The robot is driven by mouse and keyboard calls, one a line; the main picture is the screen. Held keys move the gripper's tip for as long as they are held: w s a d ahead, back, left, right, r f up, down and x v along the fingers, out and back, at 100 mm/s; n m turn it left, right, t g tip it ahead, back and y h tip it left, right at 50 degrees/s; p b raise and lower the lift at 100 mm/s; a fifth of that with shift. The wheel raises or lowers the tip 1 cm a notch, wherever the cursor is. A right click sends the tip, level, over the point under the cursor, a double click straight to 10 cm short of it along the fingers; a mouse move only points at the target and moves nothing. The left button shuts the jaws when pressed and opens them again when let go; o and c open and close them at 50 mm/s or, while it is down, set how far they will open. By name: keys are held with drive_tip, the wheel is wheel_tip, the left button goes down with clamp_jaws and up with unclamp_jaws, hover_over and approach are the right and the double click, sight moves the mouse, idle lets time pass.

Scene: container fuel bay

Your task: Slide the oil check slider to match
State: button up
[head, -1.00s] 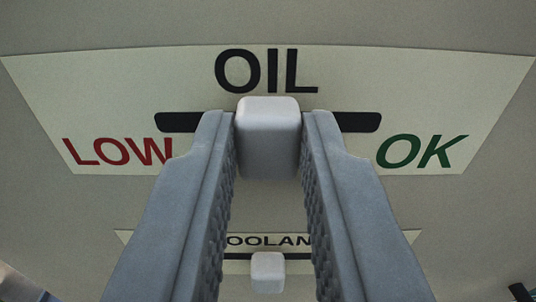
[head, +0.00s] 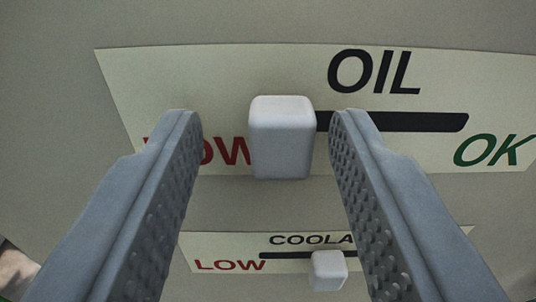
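The oil slider is a pale grey rounded knob (head: 282,138) on a dark slot (head: 405,122) in the cream OIL label plate (head: 235,75). The knob sits at the left, LOW end of the slot, with the slot showing only to its right. The red LOW is partly hidden by my left finger and the green OK is at the right. My gripper (head: 266,125) is open, with one finger on each side of the knob. Gaps show on both sides, the right one narrower. The knob's far contact with the panel is hidden.
Below is a COOLANT label (head: 215,248) with its own slot and a smaller-looking pale knob (head: 328,270), partly behind my right finger. The grey panel around the labels is bare. A blurred pale object (head: 15,272) shows at the lower left edge.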

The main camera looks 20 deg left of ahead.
drive_tip(key=shift+s, duration=0.1)
drive_tip(key=v, duration=1.7)
drive_tip(key=shift+s, duration=0.1)
drive_tip(key=s+a+r+m+t+h, duration=0.25)
drive_tip(key=a+r+h, duration=0.45)
drive_tip(key=a+r, duration=0.5)
drive_tip(key=s+a+m+g, duration=0.1)
drive_tip(key=s+a+g, duration=0.1)
drive_tip(key=s+a, duration=0.8)
drive_tip(key=s, duration=0.4)
drive_tip(key=shift+s+a+y, duration=0.3)
drive_tip(key=shift+a+y, duration=0.1)
